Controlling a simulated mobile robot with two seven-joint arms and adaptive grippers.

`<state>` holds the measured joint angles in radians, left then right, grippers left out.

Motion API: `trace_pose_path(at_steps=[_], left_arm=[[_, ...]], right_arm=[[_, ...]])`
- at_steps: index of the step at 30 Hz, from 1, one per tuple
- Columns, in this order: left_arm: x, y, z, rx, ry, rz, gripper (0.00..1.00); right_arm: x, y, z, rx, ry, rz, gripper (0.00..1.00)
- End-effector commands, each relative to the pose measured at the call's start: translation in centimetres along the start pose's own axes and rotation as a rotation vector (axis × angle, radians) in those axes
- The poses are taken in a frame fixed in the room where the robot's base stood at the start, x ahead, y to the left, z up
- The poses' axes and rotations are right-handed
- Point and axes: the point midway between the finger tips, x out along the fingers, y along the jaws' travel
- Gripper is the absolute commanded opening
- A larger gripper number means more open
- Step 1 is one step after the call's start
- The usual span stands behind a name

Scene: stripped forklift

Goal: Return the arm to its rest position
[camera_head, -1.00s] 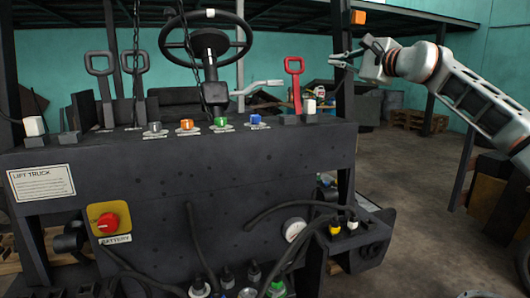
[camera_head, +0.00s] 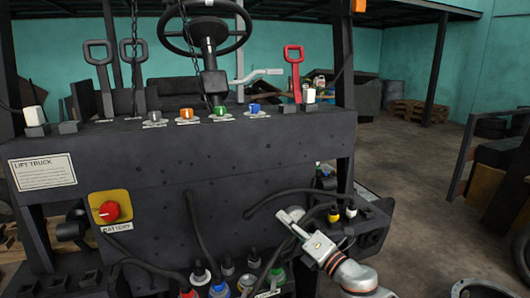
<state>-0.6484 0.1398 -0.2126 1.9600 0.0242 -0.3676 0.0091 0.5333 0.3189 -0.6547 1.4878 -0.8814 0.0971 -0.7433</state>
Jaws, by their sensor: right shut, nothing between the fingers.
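My right gripper (camera_head: 291,222) is low in front of the dark front panel (camera_head: 200,160) of the stripped forklift. Its pale arm comes up from the bottom edge, right of centre, and the fingers point up and left. The fingers are shut with nothing between them. My left gripper is not in view.
Black hoses (camera_head: 196,225) hang around the gripper. The red battery knob (camera_head: 109,211) is at left, the red lever (camera_head: 295,70) above. Open floor (camera_head: 430,200) lies to the right.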

Motion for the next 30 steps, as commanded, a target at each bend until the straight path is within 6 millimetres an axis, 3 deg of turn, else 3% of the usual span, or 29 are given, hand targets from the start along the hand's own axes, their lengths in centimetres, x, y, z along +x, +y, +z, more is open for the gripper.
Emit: trace_pose_path(at_steps=[1, 5, 11, 18, 24, 27, 30], left_arm=[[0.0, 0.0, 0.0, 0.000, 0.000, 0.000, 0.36], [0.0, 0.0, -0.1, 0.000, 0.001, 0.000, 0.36], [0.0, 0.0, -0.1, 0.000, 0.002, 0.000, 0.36], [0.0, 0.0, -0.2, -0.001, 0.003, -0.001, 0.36], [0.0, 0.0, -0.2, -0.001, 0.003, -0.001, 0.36], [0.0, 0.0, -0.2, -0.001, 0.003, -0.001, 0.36], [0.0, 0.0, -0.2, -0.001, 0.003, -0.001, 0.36]], right_arm=[[-1.9, -1.6, -1.8, 0.125, -0.020, -0.031, 0.00], [-6.3, -5.2, -5.0, 0.435, -0.089, -0.107, 0.00], [-14.5, -10.3, -10.1, 0.890, -0.228, -0.240, 0.00], [-26.4, -15.0, -16.7, 1.395, -0.455, -0.411, 0.00], [-36.4, -16.8, -21.6, 1.737, -0.677, -0.535, 0.00], [-40.1, -16.9, -23.4, 1.849, -0.766, -0.575, 0.00], [-42.4, -16.9, -24.4, 1.915, -0.825, -0.599, 0.00]])
